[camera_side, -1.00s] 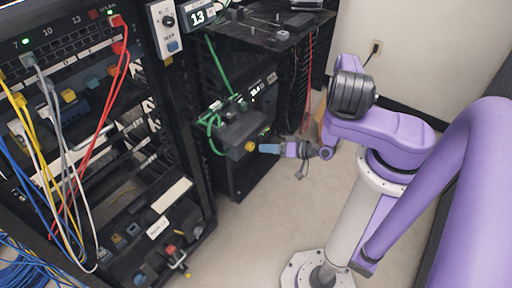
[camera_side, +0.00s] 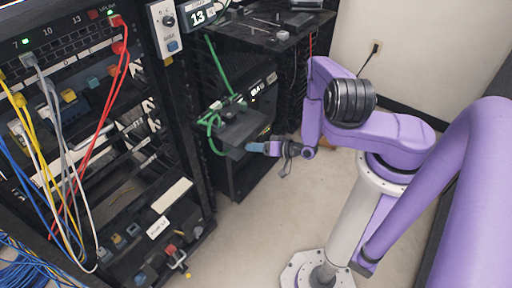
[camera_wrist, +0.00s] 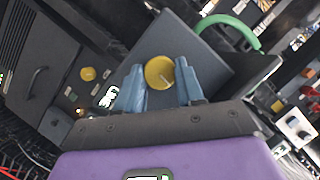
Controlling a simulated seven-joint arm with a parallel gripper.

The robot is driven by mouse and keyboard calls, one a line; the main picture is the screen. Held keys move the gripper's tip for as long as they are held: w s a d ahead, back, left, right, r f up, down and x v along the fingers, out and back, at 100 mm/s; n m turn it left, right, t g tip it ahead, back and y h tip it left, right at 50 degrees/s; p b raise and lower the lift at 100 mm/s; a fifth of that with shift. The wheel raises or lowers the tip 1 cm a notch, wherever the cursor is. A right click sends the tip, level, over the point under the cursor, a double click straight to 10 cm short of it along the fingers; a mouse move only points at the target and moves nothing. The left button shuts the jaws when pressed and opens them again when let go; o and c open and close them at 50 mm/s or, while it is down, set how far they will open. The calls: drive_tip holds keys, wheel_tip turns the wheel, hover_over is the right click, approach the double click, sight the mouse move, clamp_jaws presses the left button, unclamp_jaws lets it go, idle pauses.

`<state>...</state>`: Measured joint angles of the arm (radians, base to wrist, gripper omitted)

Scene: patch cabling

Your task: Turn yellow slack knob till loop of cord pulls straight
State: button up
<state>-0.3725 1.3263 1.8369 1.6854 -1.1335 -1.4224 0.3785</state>
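The yellow slack knob (camera_wrist: 159,72) sits on the face of a dark box and shows between my two blue fingertips in the wrist view. My gripper (camera_wrist: 160,82) is open, with one finger on each side of the knob; whether they touch it I cannot tell. In the side view my gripper (camera_side: 250,147) is at the right front of the dark box (camera_side: 240,130) and hides the knob. The green cord (camera_side: 213,134) makes a bowed loop at the box's left side. Part of it shows at the upper right of the wrist view (camera_wrist: 232,22).
A rack with red, yellow, white and blue cables (camera_side: 75,140) stands at the left. A second yellow knob (camera_wrist: 88,74) is on a panel left of my gripper in the wrist view. A tabletop with small tools (camera_side: 265,28) is above the box. The floor (camera_side: 260,230) below is clear.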

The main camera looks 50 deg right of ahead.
idle(0.3)
drive_tip(key=m+y, duration=0.1)
drive_tip(key=m, duration=0.1)
drive_tip(key=m+t+y, duration=0.1)
drive_tip(key=m, duration=0.1)
drive_tip(key=m+t, duration=0.1)
drive_tip(key=m, duration=0.2)
drive_tip(key=shift+d+f+y, duration=0.1)
drive_tip(key=shift+f+y, duration=0.15)
drive_tip(key=shift+y, duration=0.15)
drive_tip(key=shift+m, duration=0.3)
idle(0.3)
drive_tip(key=o, duration=1)
drive_tip(key=shift+o, duration=0.2)
drive_tip(key=shift+s, duration=0.1)
drive_tip(key=v, duration=1.7)
drive_tip(key=shift+f, duration=0.2)
